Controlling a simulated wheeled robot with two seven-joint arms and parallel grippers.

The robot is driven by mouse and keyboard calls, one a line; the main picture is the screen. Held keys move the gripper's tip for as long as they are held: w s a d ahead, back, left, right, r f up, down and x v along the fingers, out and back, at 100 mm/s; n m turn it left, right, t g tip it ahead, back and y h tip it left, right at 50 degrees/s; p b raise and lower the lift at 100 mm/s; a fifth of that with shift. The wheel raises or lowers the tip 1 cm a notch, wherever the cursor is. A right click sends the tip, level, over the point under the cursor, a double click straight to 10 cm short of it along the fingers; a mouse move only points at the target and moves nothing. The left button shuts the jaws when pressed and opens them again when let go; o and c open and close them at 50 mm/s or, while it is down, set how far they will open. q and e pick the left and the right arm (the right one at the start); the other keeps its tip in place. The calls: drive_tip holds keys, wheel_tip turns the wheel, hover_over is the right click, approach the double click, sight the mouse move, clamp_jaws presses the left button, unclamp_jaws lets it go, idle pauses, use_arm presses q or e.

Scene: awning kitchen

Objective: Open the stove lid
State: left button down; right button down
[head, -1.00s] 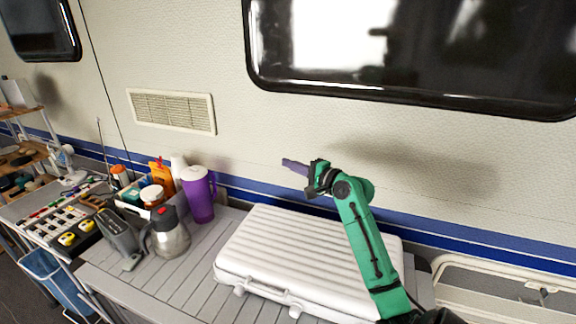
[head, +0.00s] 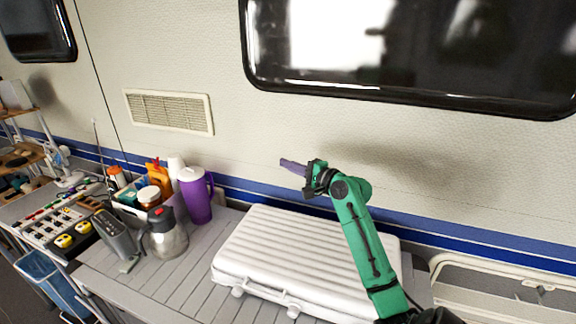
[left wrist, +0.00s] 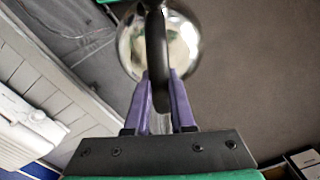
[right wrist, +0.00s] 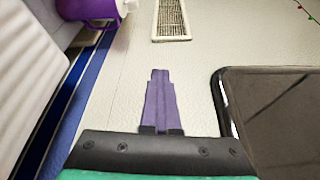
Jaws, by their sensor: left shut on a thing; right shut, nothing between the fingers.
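The stove (head: 318,255) is a white, ribbed, case-like box on the slatted table, with its lid down. Its white ribbed side also shows at the left of the right wrist view (right wrist: 22,75). My right gripper (head: 290,166) is shut and empty, raised above the stove's back edge near the wall; its purple fingers are together in the right wrist view (right wrist: 160,78). My left gripper (left wrist: 158,92) is outside the head view. In the left wrist view it is shut on the black handle (left wrist: 156,45) of a shiny round metal vessel (left wrist: 183,40).
Left of the stove stand a purple pitcher (head: 196,198), a steel jug (head: 168,242) and a box of bottles (head: 128,208). A slatted strip of table (head: 190,285) in front of them is bare. The wall and a dark window (head: 430,60) are behind.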

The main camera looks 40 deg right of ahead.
drive_tip(key=c, duration=1.2)
unclamp_jaws()
drive_tip(key=shift+o, duration=0.2)
